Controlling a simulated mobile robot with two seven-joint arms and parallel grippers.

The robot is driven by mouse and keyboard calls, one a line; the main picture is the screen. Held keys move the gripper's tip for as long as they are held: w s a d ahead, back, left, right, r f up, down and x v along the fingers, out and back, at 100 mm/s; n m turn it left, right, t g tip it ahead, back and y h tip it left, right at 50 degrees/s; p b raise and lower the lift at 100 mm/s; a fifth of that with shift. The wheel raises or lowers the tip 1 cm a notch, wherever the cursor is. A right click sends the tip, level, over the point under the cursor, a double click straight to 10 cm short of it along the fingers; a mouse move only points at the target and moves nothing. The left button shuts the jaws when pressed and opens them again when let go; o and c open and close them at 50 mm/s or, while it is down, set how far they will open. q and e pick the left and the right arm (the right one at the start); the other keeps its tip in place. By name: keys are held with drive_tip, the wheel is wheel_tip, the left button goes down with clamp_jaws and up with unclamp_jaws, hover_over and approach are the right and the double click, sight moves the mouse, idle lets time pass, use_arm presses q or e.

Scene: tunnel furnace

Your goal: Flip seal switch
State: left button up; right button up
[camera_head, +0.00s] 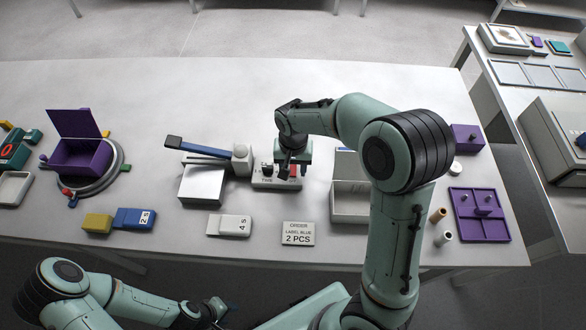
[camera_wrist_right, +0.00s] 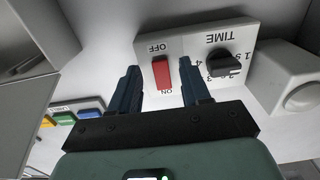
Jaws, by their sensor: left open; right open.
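The seal switch is a red rocker (camera_wrist_right: 161,73) on a white control box (camera_wrist_right: 180,42), between an OFF and an ON label. In the head view the red rocker (camera_head: 297,171) is partly hidden by my right gripper (camera_head: 289,166). In the right wrist view my right gripper (camera_wrist_right: 162,82) is open, one dark finger on each side of the rocker, holding nothing. I cannot tell whether it touches the rocker or which side is pressed. A black TIME knob (camera_wrist_right: 224,64) is beside it. My left gripper (camera_head: 212,311) is open and empty, low at the table's front.
A sealer with a blue lever (camera_head: 205,149) stands left of the control box. An open white box (camera_head: 350,202) is to its right. An order card (camera_head: 298,234) and a white-and-grey labelled block (camera_head: 229,226) lie in front. The table's back is clear.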

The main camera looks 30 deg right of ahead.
drive_tip(key=shift+f, duration=0.55)
